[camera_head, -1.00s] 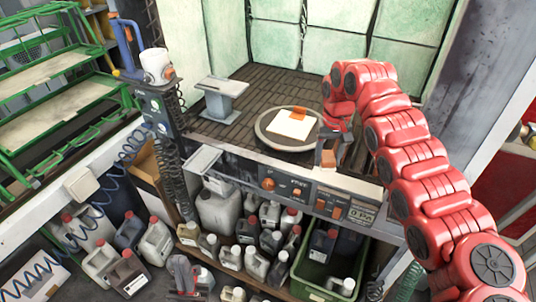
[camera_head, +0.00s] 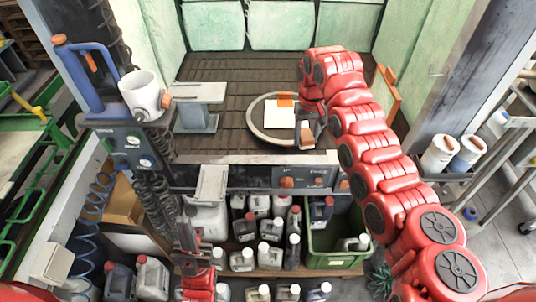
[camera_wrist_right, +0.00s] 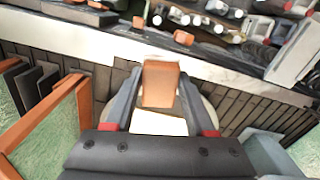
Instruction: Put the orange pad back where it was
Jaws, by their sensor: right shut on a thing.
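My right gripper (camera_head: 307,132) is at the right edge of a round grey disc (camera_head: 256,130) on the slatted bench floor. In the right wrist view its fingers (camera_wrist_right: 160,98) are shut on an orange-tan block, the orange pad (camera_wrist_right: 160,84). A white square sheet (camera_head: 280,115) lies on the disc, with a small orange piece (camera_head: 286,99) at its far edge.
A grey stand (camera_head: 197,118) is left of the disc. A white cup (camera_head: 143,92) sits on the control post. An orange-edged panel (camera_head: 386,92) stands at the right wall. Bottles and a green crate (camera_head: 334,240) are below. Bench floor behind the disc is clear.

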